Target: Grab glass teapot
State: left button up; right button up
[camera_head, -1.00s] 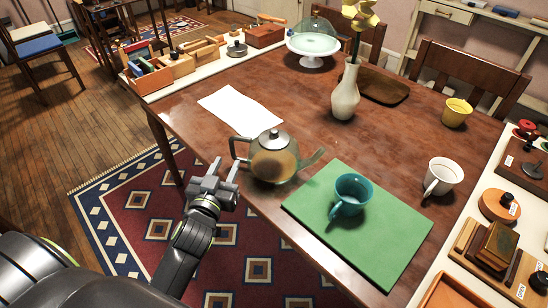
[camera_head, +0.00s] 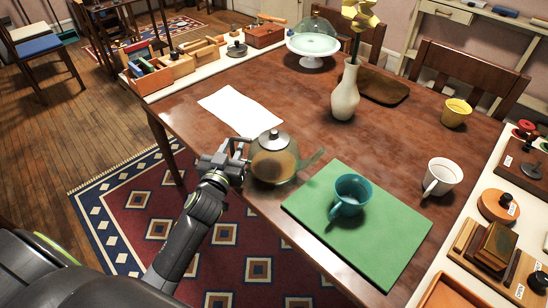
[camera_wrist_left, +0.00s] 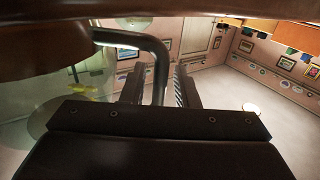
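The glass teapot (camera_head: 272,163) stands on the wooden table near its front left edge, with a grey lid and a clear spout pointing right. Its dark handle (camera_head: 237,141) faces my left gripper (camera_head: 231,158). The left gripper is at the handle side, close to the teapot body. In the left wrist view, the curved handle (camera_wrist_left: 160,66) passes between the two fingers of the left gripper (camera_wrist_left: 158,86). The fingers are apart, with a gap beside the handle. Part of the handle is hidden by the gripper in the head view. My right gripper is not in view.
A green mat (camera_head: 395,240) with a teal cup (camera_head: 349,193) lies right of the teapot. White paper (camera_head: 240,110) lies behind it. A cream vase (camera_head: 345,92), a white cup (camera_head: 442,176) and a yellow cup (camera_head: 456,113) stand farther off.

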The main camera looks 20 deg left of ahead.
pick_arm(q)
grip_shut()
dwell(0.7)
dwell(0.4)
jog(key=shift+r, duration=0.15)
